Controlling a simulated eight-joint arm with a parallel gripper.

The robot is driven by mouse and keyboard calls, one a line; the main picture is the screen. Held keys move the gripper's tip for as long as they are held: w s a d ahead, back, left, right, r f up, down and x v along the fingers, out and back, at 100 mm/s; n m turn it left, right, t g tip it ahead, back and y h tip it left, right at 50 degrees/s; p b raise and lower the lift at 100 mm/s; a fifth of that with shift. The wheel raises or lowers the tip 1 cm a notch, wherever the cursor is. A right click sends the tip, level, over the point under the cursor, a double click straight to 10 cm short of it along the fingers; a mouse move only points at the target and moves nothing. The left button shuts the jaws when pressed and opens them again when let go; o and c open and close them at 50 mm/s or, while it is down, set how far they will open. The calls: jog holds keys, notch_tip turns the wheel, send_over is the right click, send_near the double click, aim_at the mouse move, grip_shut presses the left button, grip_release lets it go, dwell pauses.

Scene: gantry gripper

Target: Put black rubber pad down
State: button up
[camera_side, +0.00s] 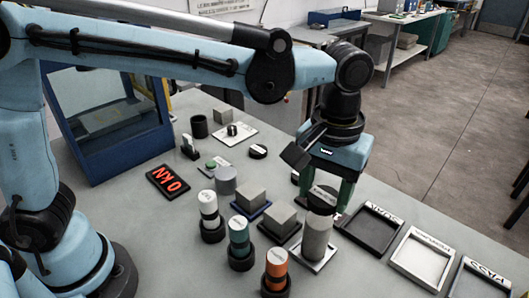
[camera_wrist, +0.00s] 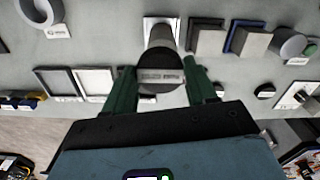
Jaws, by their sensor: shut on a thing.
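The black rubber pad (camera_side: 321,201) is a dark round disc with a pale label on its face. My gripper (camera_side: 326,190) has green fingers, and they are shut on the pad's sides. In the wrist view, the pad (camera_wrist: 161,84) sits between the two fingers of my gripper (camera_wrist: 158,72). A grey concrete cylinder (camera_side: 316,239) stands upright on a pale square plate (camera_side: 313,263), right under the pad. The cylinder also shows past the pad in the wrist view (camera_wrist: 161,37). The pad looks level at the cylinder's top; I cannot tell whether they touch.
Framed trays (camera_side: 369,234) stand to the right, one marked PASS. Grey blocks (camera_side: 280,223) and capped bottles in black holders (camera_side: 239,245) stand close on the left. A red display (camera_side: 168,182) reads 0 kN. A blue-framed machine (camera_side: 110,125) stands at the back left.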

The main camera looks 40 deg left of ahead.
aim_at(319, 219)
jog(key=shift+w+a+f, duration=0.15)
jog(key=shift+w+f, duration=0.2)
jog(key=shift+f, duration=1.85)
jog(key=shift+f, duration=0.1)
jog(key=o, duration=1.1)
jog(key=shift+c, duration=0.2)
notch_tip(319, 219, up, 12)
jog(key=shift+r, duration=0.1)
jog(key=s+a+f+t, duration=0.2)
jog(key=a+f, duration=0.1)
jog(key=a, duration=0.4)
jog(key=s+a+f+m+t, duration=0.1)
jog(key=s+a+f+t, duration=0.1)
jog(key=a, duration=0.6)
jog(key=s+a+f+m+t, duration=0.1)
jog(key=s+a+f+t, duration=0.1)
jog(key=a, duration=0.6)
notch_tip(319, 219, down, 2)
jog(key=shift+f+t, duration=0.1)
jog(key=shift+t, duration=0.5)
